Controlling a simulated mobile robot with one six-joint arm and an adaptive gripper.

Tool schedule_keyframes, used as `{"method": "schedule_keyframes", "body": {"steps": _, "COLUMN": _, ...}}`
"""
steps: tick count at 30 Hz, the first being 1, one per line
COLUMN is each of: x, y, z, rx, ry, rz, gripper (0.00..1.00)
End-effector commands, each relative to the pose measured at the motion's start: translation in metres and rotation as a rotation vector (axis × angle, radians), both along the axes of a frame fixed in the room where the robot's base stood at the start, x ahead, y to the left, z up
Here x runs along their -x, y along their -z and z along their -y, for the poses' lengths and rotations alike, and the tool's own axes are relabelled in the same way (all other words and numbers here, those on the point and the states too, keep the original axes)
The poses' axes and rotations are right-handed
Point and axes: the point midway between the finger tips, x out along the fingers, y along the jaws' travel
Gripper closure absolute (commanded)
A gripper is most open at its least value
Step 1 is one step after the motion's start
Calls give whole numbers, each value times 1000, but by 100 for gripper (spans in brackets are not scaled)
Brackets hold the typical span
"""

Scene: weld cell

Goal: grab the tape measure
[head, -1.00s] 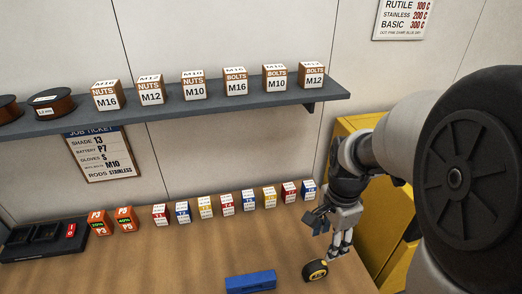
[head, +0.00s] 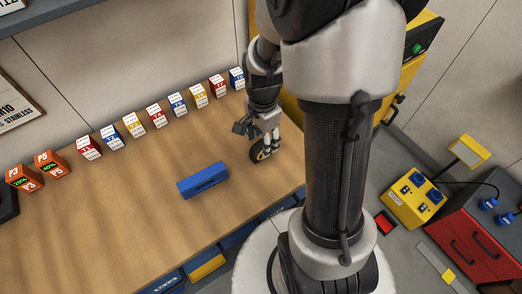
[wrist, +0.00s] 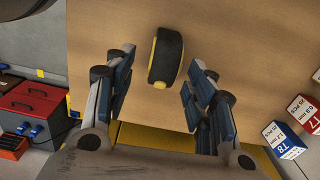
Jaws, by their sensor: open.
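The tape measure (wrist: 166,58) is black and yellow and stands on the wooden bench. In the wrist view it lies between and just beyond the open fingers of my gripper (wrist: 158,97), with a gap to each side. In the head view the tape measure (head: 257,153) is at the bench's right part, partly hidden by my gripper (head: 268,140), which is right above or beside it. The fingers hold nothing. I cannot tell the exact height between fingertips and tape measure.
A blue block (head: 203,180) lies left of the tape measure. A row of small labelled boxes (head: 155,116) stands along the back of the bench, with orange battery packs (head: 52,164) at its left end. The bench front (head: 120,240) is bare. A yellow cabinet (head: 407,60) stands to the right.

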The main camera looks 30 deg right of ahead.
Motion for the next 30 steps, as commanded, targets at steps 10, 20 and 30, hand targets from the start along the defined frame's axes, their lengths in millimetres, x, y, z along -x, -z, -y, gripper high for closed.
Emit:
{"method": "schedule_keyframes", "body": {"steps": 10, "x": -5, "y": 48, "z": 0, "rx": -1, "ry": 0, "rz": -3, "gripper": 50}}
{"method": "schedule_keyframes", "body": {"steps": 20, "x": -6, "y": 48, "z": 0, "rx": 0, "ry": 0, "rz": 0, "gripper": 57}}
{"method": "schedule_keyframes", "body": {"steps": 30, "x": -6, "y": 48, "z": 0, "rx": 0, "ry": 0, "rz": 0, "gripper": 79}}
